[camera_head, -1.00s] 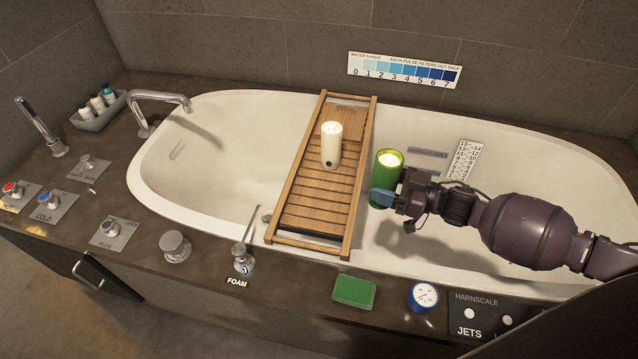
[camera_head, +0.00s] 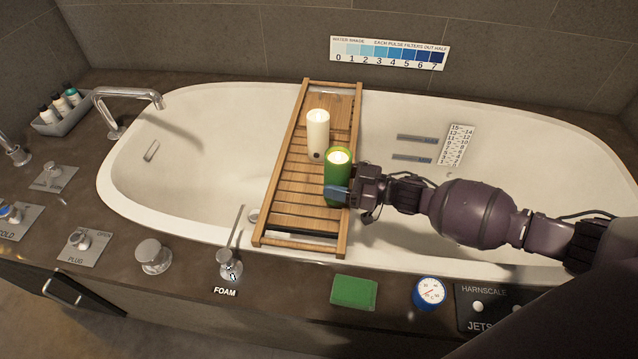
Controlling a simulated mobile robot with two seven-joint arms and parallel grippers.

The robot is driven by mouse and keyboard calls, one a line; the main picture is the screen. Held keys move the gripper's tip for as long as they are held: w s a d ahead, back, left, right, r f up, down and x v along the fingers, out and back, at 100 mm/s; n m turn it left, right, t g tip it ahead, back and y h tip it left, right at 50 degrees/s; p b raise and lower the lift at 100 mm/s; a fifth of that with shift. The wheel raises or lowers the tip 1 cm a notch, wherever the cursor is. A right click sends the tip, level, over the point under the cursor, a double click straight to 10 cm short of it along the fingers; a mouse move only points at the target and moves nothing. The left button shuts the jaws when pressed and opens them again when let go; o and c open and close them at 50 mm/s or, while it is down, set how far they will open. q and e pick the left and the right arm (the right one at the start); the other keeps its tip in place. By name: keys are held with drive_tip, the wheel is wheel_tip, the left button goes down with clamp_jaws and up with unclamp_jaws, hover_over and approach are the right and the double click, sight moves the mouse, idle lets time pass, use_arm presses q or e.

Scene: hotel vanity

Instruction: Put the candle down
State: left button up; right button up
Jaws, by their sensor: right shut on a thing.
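A green candle (camera_head: 338,171) with a glowing top is in my right gripper (camera_head: 338,192), which is shut on it. The candle is upright and appears over the right edge of the wooden bath tray (camera_head: 270,218). I cannot tell whether its base touches the tray. A white candle (camera_head: 318,136), also lit, stands on the tray behind the green one and a little to its left. My left gripper is not in view.
The tray lies across the white bathtub (camera_head: 190,205). Its front slats are bare. A tray of bottles (camera_head: 62,112) stands at the far left.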

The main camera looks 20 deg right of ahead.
drive_tip(key=w+a+f+b, duration=0.1)
drive_tip(key=w+a+f, duration=0.1)
drive_tip(key=shift+w+a+f, duration=0.1)
drive_tip(key=shift+a+f, duration=0.3)
drive_tip(key=shift+w+a+f, duration=0.1)
drive_tip(key=shift+w, duration=0.05)
drive_tip(key=shift+r, duration=0.25)
drive_tip(key=shift+f, duration=0.2)
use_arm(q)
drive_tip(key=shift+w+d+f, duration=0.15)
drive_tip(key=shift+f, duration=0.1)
use_arm(e)
drive_tip(key=o, duration=1)
drive_tip(key=shift+r, duration=0.2)
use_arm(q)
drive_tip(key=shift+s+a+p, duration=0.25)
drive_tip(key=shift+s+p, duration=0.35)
use_arm(e)
drive_tip(key=shift+v, duration=6.05)
